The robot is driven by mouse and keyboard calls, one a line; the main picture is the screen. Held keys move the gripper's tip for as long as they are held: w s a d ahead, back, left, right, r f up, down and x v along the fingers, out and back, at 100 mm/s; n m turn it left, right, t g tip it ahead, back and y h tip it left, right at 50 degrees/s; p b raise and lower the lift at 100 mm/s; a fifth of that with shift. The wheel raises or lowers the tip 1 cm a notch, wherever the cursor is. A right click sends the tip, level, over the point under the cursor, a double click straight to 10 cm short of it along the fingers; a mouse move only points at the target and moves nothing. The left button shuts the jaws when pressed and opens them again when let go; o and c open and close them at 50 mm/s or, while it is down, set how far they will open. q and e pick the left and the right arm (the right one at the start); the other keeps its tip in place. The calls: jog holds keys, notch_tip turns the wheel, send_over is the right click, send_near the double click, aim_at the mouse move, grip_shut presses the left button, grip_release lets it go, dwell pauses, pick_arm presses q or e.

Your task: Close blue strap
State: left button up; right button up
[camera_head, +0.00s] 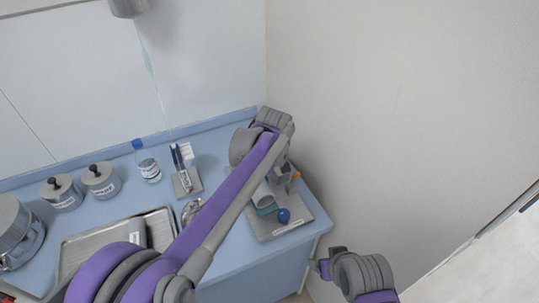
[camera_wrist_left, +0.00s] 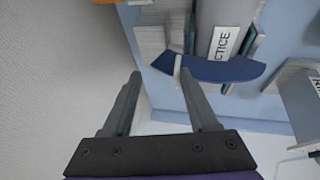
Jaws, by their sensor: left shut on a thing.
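The blue strap (camera_wrist_left: 225,70) lies across a grey cylinder (camera_wrist_left: 228,15) with a white label whose visible letters read "CTICE". Its left end reaches between the fingertips of my left gripper (camera_wrist_left: 161,73), which is shut on it; the exact contact is hard to see. In the head view the grey cylinder (camera_head: 262,194) lies on a grey board (camera_head: 296,228) at the counter's right end, partly behind my left arm. A small round blue piece (camera_head: 284,215) shows beside it.
The blue counter (camera_head: 225,262) also holds a metal tray (camera_head: 82,240), lidded jars (camera_head: 101,180), a small bottle (camera_head: 149,170) and an instrument stand (camera_head: 187,184). A bare wall (camera_head: 390,110) stands close on the right.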

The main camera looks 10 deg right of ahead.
pick_arm(q)
jog(key=shift+a+r, duration=0.1)
pick_arm(e)
jog(key=shift+a, duration=0.15)
dwell(0.3)
pick_arm(q)
jog(key=shift+a+r, duration=0.1)
jog(key=shift+r, duration=0.15)
jog(key=d+v, duration=0.1)
jog(key=v, duration=0.9)
jog(key=shift+s+a, duration=0.15)
jog(key=shift+a, duration=0.3)
pick_arm(e)
jog(key=shift+w+r, duration=0.1)
jog(key=shift+r, duration=0.05)
